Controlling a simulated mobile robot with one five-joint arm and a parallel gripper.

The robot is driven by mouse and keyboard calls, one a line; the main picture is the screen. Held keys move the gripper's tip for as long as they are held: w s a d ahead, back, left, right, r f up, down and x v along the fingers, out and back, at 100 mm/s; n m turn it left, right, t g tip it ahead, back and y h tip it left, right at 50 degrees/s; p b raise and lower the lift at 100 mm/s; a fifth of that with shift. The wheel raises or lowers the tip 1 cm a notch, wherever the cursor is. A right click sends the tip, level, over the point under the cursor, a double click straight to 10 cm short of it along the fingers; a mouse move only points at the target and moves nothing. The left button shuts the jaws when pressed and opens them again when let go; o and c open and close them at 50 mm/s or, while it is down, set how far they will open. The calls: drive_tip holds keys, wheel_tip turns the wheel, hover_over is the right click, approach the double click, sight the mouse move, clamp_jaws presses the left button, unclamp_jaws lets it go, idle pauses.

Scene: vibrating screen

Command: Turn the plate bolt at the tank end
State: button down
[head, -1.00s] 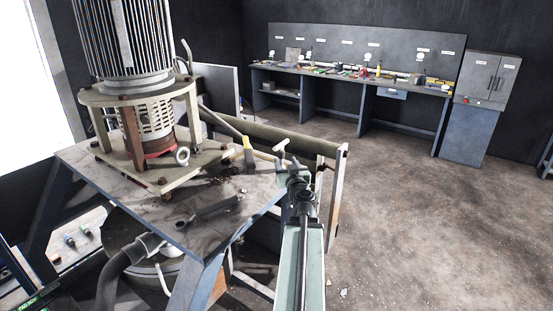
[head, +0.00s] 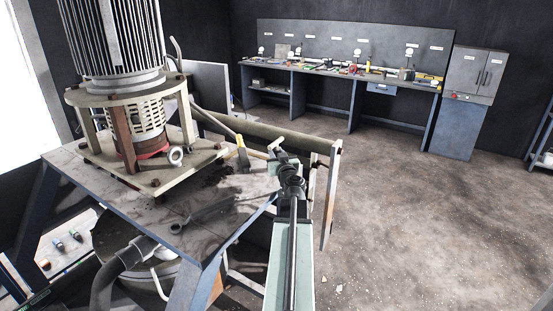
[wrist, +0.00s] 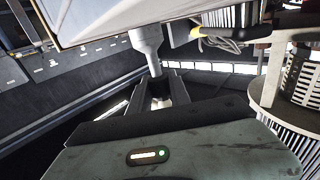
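The pale square base plate (head: 117,183) under the motor carries dark bolts at its corners. One bolt (head: 155,183) is at its near corner and another (head: 222,146) at its right corner. I cannot tell which is at the tank end. My gripper (head: 276,150) is beyond the table's right edge, right of the plate and apart from it. In the wrist view, which looks upside down, my gripper's fingers (wrist: 162,92) flank the dark end of a grey cylindrical part (wrist: 148,45). I cannot tell whether they grip it.
The motor (head: 115,40) stands over the plate. A rail (head: 265,133) runs behind my gripper. A workbench (head: 330,70) and a cabinet (head: 470,90) stand at the back. The floor at right is clear.

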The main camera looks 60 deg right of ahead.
sight(277, 143)
idle(0.3)
drive_tip(key=shift+r+p, duration=0.6)
drive_tip(key=shift+r, duration=0.05)
wheel_tip(277, 143, up, 3)
drive_tip(key=p, duration=0.3)
drive_tip(key=shift+r, duration=0.1)
drive_tip(key=s, duration=1.6)
drive_tip(key=shift+r+p, duration=0.25)
drive_tip(key=shift+p, duration=0.15)
drive_tip(key=shift+s, duration=0.1)
drive_tip(key=c, duration=1.9)
unclamp_jaws()
drive_tip(key=shift+c, duration=0.2)
clamp_jaws()
drive_tip(key=shift+s+d+f+b, duration=0.1)
drive_tip(key=shift+s+f+b, duration=0.1)
drive_tip(key=shift+f+b, duration=0.7)
drive_tip(key=shift+s+d+f+b, duration=0.1)
drive_tip(key=shift+s+f+b, duration=0.15)
drive_tip(key=shift+f+b, duration=0.7)
drive_tip(key=shift+s+d+f+b, duration=0.1)
drive_tip(key=shift+s+f+b, duration=0.1)
drive_tip(key=shift+f+b, duration=0.7)
